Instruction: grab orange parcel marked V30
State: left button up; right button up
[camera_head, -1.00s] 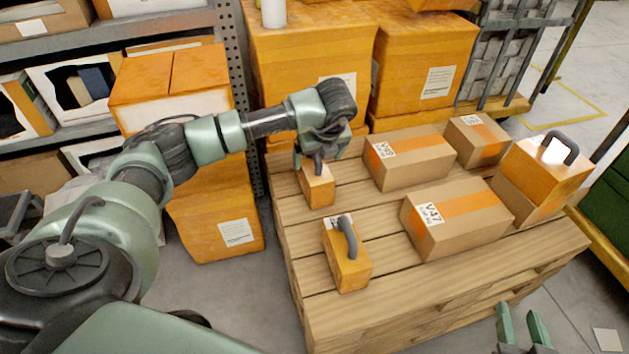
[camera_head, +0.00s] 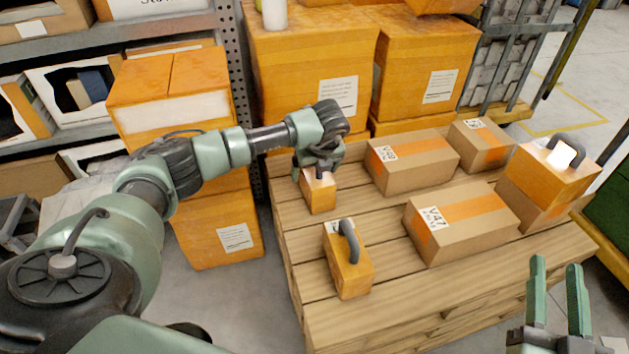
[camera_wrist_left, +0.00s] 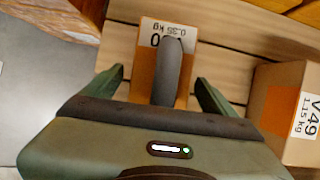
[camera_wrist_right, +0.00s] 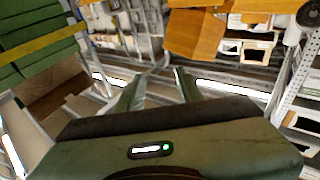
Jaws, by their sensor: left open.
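A small orange parcel (camera_head: 319,194) with a grey handle stands on the far left of the pallet. In the left wrist view its white label (camera_wrist_left: 150,32) shows upside down, reading 0.35 kg and a code ending in 0; the handle (camera_wrist_left: 171,70) covers the rest. My left gripper (camera_head: 318,165) is right above this parcel, open, with its fingers on either side of the handle in the left wrist view (camera_wrist_left: 160,78). I cannot tell whether they touch it. My right gripper (camera_head: 557,272) is open and empty, in front of the pallet at the lower right.
Another orange handled parcel (camera_head: 346,268) stands nearer on the wooden pallet (camera_head: 400,298). Cartons V47 (camera_head: 460,228), V49 (camera_head: 410,165) and a smaller one (camera_head: 482,150) stand to the right, with an orange handled box (camera_head: 548,175). Large orange boxes (camera_head: 310,65) stand behind.

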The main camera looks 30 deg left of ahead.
pick_arm(q)
jog(key=shift+c, duration=0.4)
jog(key=c, duration=1.8)
jog(key=shift+r, duration=0.15)
